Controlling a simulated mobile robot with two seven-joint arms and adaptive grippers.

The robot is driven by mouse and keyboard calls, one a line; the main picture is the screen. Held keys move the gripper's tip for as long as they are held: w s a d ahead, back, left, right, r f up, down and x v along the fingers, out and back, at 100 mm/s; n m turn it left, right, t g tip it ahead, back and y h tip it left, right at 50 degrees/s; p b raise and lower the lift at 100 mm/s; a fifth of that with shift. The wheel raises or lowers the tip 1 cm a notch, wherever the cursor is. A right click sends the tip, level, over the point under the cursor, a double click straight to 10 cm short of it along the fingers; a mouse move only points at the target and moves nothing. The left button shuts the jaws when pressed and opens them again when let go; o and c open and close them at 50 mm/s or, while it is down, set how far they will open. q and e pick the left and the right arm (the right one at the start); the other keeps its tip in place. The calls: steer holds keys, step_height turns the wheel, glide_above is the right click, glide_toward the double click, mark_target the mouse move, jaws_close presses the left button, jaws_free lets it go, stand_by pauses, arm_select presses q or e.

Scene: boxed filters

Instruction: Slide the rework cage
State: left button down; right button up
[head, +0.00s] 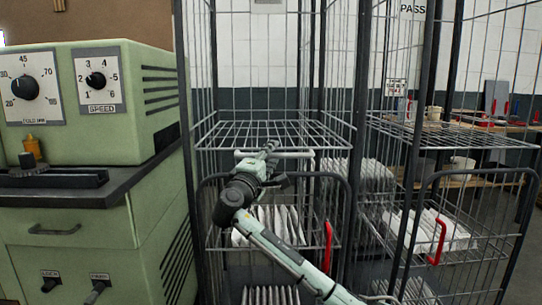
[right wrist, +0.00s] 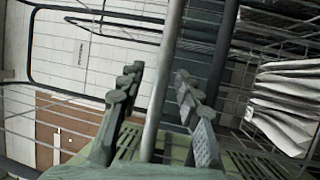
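A wire cage (head: 345,120) stands in front of me, holding white pleated filters (head: 275,222) on its shelves; its top sign is cut off, so I cannot read whether it is the rework cage. My right gripper (head: 270,150) is at its front, by a pale horizontal bar (head: 300,154) above the lower front gate. In the right wrist view the right gripper (right wrist: 157,88) has its fingers apart, with a grey bar (right wrist: 168,70) passing between them. I cannot tell whether either finger touches the bar. My left gripper is not in view.
A second cage (head: 425,140) with a PASS sign (head: 412,9) stands close on the right. A green machine (head: 110,150) with dials and a dark counter is close on the left. Red handles (head: 328,245) hang on the gates. A cluttered bench (head: 500,125) is behind.

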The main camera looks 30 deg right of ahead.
steer(key=shift+c, duration=0.5)
jaws_close()
steer(key=shift+a+f, duration=0.1)
